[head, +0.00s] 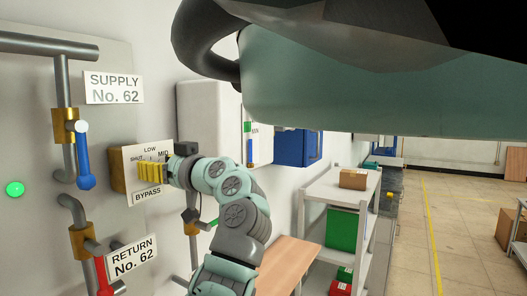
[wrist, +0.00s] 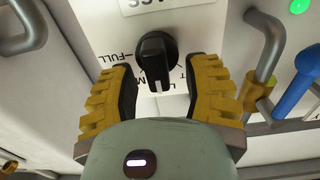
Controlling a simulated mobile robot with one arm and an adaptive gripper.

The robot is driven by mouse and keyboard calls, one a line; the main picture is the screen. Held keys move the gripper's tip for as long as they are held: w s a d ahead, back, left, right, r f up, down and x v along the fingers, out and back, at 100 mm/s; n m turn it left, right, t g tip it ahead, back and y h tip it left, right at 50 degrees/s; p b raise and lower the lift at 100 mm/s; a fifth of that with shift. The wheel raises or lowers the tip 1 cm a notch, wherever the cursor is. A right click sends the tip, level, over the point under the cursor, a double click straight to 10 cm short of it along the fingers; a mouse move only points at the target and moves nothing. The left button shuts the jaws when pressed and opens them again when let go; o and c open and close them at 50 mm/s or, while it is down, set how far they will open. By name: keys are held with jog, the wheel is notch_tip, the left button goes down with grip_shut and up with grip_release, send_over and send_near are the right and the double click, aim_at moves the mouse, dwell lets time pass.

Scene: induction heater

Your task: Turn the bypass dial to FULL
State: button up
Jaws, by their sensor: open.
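The black bypass dial (wrist: 154,55) is on a white plate (wrist: 205,22) in the wrist view, where the lettering appears upside down. FULL is at the dial's left, and MID and partly hidden letters are below it. The dial's raised bar runs nearly vertically, its lower end towards the LOW and MID side; the exact setting is unclear. My gripper (wrist: 158,72) is open, with one yellow-backed finger on each side of the dial and visible gaps between. In the head view, my gripper (head: 152,172) is at the BYPASS plate (head: 133,155) and hides the dial.
A blue-handled valve (head: 84,160) is left of the plate, and a red-handled valve (head: 102,272) is below left. A white box (head: 208,115) is on the wall to the right. A wooden tabletop (head: 285,262) and shelf cart (head: 335,190) stand right of my arm.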

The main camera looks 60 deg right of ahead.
jog(key=shift+o, duration=0.4)
grip_shut()
